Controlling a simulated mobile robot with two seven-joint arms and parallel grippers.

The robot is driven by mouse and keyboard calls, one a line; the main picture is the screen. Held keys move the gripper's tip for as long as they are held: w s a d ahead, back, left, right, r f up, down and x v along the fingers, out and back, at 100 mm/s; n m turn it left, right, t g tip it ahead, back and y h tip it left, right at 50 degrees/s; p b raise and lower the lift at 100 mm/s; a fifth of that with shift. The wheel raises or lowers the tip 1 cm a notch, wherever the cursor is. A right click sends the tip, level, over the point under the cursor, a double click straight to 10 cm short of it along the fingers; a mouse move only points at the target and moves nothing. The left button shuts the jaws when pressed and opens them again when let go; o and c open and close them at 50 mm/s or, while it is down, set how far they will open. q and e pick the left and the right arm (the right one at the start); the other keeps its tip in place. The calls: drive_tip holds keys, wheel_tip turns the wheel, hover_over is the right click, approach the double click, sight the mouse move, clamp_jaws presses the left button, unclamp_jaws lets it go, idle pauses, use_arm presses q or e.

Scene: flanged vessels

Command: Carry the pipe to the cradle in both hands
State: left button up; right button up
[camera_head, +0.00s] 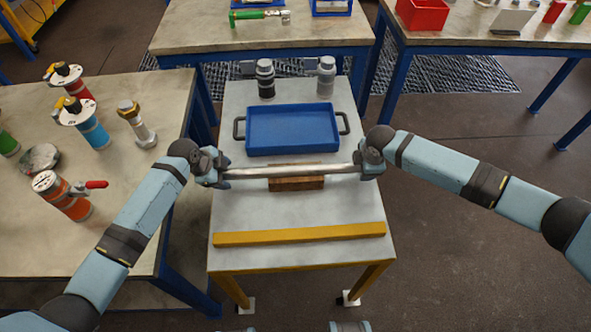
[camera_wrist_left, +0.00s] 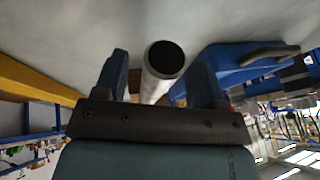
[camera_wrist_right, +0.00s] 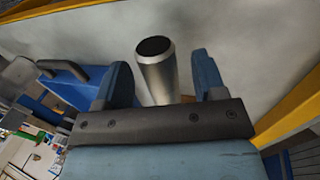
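The pale metal pipe (camera_head: 290,171) lies crosswise over a brown wooden block (camera_head: 296,184) on the small table; I cannot tell if it rests on the block. No other cradle is clearly recognisable. My left gripper (camera_head: 222,172) is at the pipe's left end. In the left wrist view the pipe's dark end (camera_wrist_left: 165,59) shows between spread fingers. My right gripper (camera_head: 366,170) is at the right end. In the right wrist view that pipe end (camera_wrist_right: 154,47) lies between spread fingers, with gaps on both sides.
A blue handled tray (camera_head: 292,152) lies just behind the pipe. A yellow bar (camera_head: 300,234) lies along the table's front. Two small flanged vessels (camera_head: 265,78) (camera_head: 326,76) stand at the back. The left table (camera_head: 110,230) carries several vessels. Bare tabletop lies between block and bar.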

use_arm(q)
clamp_jaws()
use_arm(e)
clamp_jaws()
use_arm(q)
drive_tip(key=shift+r, duration=0.15)
use_arm(e)
drive_tip(key=shift+r, duration=0.15)
